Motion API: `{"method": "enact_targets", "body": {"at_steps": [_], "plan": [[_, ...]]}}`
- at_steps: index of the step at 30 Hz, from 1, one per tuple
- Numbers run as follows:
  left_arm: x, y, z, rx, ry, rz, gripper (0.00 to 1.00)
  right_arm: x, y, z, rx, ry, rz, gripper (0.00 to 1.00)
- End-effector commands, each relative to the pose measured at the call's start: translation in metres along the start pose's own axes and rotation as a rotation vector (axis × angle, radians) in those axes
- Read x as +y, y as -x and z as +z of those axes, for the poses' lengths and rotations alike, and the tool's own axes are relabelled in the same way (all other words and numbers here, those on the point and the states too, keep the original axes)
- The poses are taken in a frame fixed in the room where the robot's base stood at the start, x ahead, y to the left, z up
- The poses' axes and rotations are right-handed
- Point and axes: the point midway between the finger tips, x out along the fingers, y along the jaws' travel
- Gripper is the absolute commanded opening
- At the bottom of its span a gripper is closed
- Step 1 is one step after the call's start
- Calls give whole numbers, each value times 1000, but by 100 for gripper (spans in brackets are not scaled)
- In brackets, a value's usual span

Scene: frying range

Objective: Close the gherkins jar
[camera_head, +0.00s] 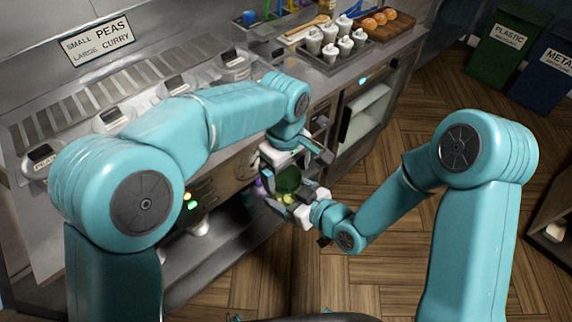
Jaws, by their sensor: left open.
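The gherkins jar (287,198) is small in the middle of the head view, a dark green top (288,179) above a yellow-green lower part. It is in the air in front of the range, partly hidden by both grippers. My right gripper (293,210) comes from the lower right and is shut on the jar's lower part. My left gripper (288,165) is open just above and around the dark green top. I cannot tell whether its fingers touch the top, or whether the top is a separate lid seated on the jar.
The steel range counter (300,78) runs behind my arms, with several labelled containers (112,118) on it. A tray of white cups (331,53) and a wooden board with round orange-brown items (378,20) stand at the back. Wooden floor (400,245) is clear at right, before the bins (503,45).

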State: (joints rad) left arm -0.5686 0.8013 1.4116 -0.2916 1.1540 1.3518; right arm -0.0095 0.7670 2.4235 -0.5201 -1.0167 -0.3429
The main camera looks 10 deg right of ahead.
Motion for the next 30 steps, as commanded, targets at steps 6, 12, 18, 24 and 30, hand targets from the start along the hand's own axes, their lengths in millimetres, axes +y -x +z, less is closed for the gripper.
{"method": "enact_targets", "body": {"at_steps": [6,12,18,24,30], "plan": [[0,0,0,0,0,0,67,0,0,-1,3,1,1,1],[0,0,0,0,0,0,35,0,0,-1,3,1,1,1],[0,0,0,0,-172,0,35,0,0,-1,3,1,0,1],[0,0,0,0,-497,0,35,0,0,-1,3,1,0,1],[0,0,0,0,-578,0,35,0,0,-1,3,1,0,1]]}}
